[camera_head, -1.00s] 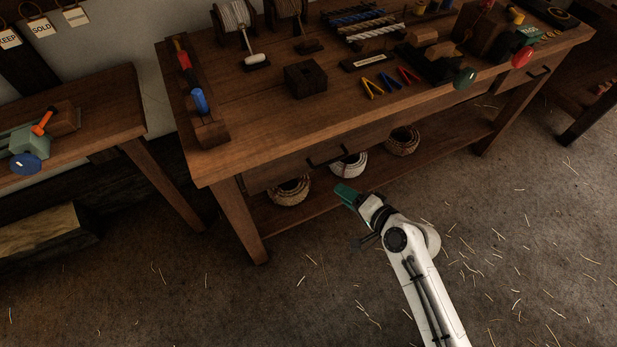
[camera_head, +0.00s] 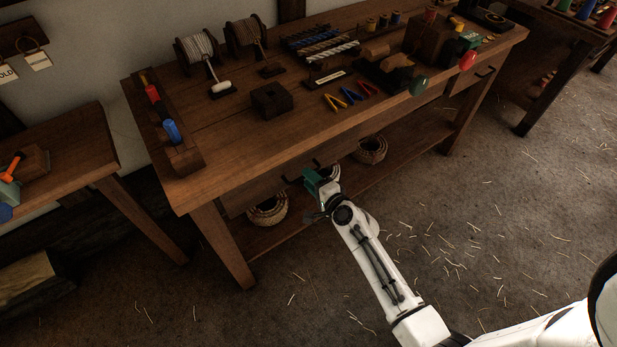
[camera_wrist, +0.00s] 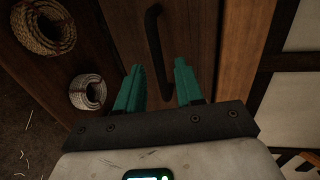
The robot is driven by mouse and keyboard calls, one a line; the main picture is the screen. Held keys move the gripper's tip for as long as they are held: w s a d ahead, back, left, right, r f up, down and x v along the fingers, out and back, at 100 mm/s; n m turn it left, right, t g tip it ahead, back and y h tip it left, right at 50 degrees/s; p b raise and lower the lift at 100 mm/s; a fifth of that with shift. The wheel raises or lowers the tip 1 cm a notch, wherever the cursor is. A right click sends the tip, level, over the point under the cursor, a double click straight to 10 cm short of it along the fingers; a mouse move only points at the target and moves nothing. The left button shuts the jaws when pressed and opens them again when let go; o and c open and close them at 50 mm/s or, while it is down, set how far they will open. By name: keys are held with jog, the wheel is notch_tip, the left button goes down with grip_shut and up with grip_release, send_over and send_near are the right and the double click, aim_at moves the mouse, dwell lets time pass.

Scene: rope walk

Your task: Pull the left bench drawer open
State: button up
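The left bench drawer (camera_head: 247,193) sits flush under the bench top and looks closed. Its dark bar handle (camera_head: 292,180) is partly hidden behind my gripper (camera_head: 313,178) in the head view. In the wrist view, the handle (camera_wrist: 153,38) runs up and down the picture across the wooden drawer front (camera_wrist: 117,35). My gripper (camera_wrist: 158,70) has two green fingers spread apart. The lower part of the handle lies between them in the picture, with gaps on both sides. I cannot tell how deep the fingers reach around it.
Coiled-rope baskets (camera_head: 267,210) stand on the lower shelf, and two coils (camera_wrist: 87,92) show in the wrist view. The bench top (camera_head: 225,155) holds tools, spools and a dark block (camera_head: 272,100). Straw-littered floor (camera_head: 480,215) is open in front.

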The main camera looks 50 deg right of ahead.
jog(key=shift+w+d+f, duration=0.1)
jog(key=shift+w+d, duration=0.1)
jog(key=shift+w, duration=0.45)
jog(key=shift+c, duration=0.4)
grip_shut()
